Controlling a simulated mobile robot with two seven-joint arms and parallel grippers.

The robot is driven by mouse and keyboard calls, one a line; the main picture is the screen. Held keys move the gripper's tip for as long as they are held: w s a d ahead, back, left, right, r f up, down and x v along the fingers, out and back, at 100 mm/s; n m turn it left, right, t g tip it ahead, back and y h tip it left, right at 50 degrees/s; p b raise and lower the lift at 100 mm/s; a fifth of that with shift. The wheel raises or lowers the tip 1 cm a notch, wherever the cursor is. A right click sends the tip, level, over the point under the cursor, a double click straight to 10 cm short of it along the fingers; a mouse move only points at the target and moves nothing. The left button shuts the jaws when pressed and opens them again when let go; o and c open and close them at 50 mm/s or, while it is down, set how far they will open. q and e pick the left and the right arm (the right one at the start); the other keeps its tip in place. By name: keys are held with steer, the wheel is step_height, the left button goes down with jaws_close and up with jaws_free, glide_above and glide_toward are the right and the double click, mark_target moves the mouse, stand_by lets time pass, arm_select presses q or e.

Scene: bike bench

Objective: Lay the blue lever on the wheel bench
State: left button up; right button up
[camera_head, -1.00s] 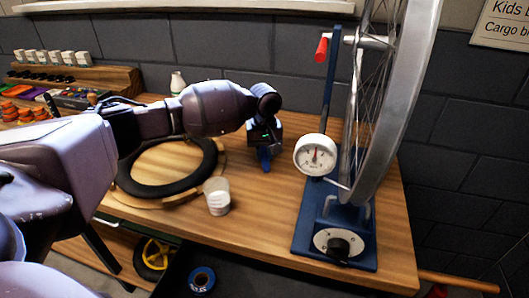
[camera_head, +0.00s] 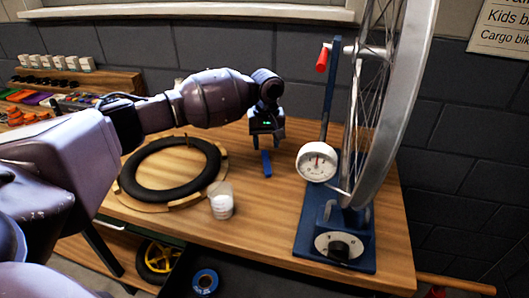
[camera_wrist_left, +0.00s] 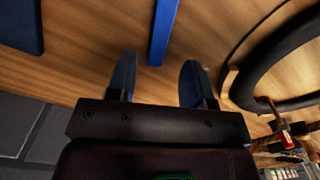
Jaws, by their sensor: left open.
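The blue lever (camera_head: 266,164) lies flat on the wooden top of the wheel bench (camera_head: 255,215), between the tyre and the truing stand. My left gripper (camera_head: 265,142) is above and just behind the lever, with its fingers apart and nothing between them. In the left wrist view the blue lever (camera_wrist_left: 164,30) lies on the wood beyond the open fingertips (camera_wrist_left: 157,75), apart from them. My right gripper does not show in these views.
A black tyre (camera_head: 168,189) lies on a round wooden holder left of the lever. A white cup (camera_head: 221,203) stands in front of it. The blue truing stand (camera_head: 307,235) with dial (camera_head: 316,162) and upright wheel (camera_head: 402,110) is at right.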

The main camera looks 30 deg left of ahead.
mark_target(266, 159)
arm_select(q)
step_height(266, 159, up, 6)
steer(key=p, duration=0.1)
steer(key=shift+r, duration=0.2)
stand_by(0.4)
